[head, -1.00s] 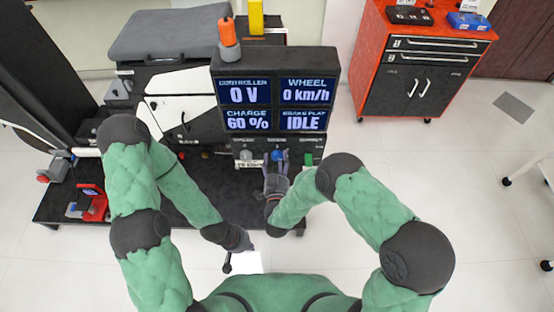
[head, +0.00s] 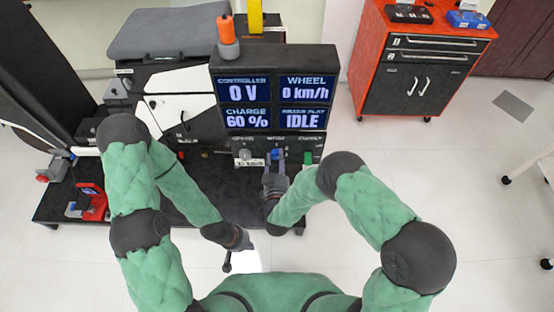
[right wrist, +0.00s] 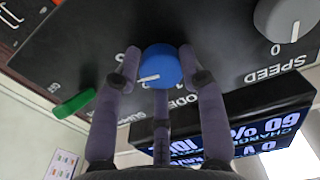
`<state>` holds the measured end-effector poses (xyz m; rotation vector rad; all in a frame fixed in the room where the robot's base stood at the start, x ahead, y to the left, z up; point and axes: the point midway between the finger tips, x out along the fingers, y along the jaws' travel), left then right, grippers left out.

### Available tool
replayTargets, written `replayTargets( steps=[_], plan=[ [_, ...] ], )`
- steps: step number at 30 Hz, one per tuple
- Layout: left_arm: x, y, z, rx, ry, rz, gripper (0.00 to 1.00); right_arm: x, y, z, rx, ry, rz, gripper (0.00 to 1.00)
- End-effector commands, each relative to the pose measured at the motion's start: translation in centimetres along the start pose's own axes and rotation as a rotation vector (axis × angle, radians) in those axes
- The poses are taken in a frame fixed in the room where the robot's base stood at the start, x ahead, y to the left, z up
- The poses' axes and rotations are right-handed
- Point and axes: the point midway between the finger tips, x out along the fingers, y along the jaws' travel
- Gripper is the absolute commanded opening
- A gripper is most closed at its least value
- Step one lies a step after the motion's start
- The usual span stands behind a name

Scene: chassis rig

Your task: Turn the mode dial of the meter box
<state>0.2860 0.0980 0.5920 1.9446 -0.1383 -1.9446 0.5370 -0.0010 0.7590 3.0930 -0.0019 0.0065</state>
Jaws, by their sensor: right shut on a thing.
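The blue mode dial (right wrist: 160,66) sits on the dark panel of the meter box (right wrist: 225,60), with the end of a printed "MODE" label beside it. A white mark on the dial points left in the right wrist view. My right gripper (right wrist: 160,78) has its fingers around the dial and is shut on it. In the head view, the blue dial (head: 277,154) shows just beyond my right gripper (head: 275,168). My left gripper (head: 228,263) hangs low near my body, away from the box; its jaws are too small to read.
A grey speed dial (right wrist: 288,17) and a green switch (right wrist: 74,103) flank the blue dial. Above the panel, the display (head: 275,103) reads 0 V, 0 km/h, 60 % and IDLE. A red tool cabinet (head: 420,75) stands at right. Floor between is clear.

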Motion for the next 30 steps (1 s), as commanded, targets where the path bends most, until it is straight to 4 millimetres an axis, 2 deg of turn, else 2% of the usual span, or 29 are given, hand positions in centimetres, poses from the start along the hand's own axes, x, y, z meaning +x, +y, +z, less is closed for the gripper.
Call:
replayTargets(
  steps=[1,30],
  plan=[
    [0.1,-0.04,0.0,0.0,0.0,0.0,0.0,-0.22,-0.12,0.43,-0.045,-0.01,-0.006,0.08],
    [0.33,-0.12,-0.01,0.0,0.0,0.0,0.0,-0.41,0.27,0.65,-0.969,-0.017,-0.012,0.07]
  ],
)
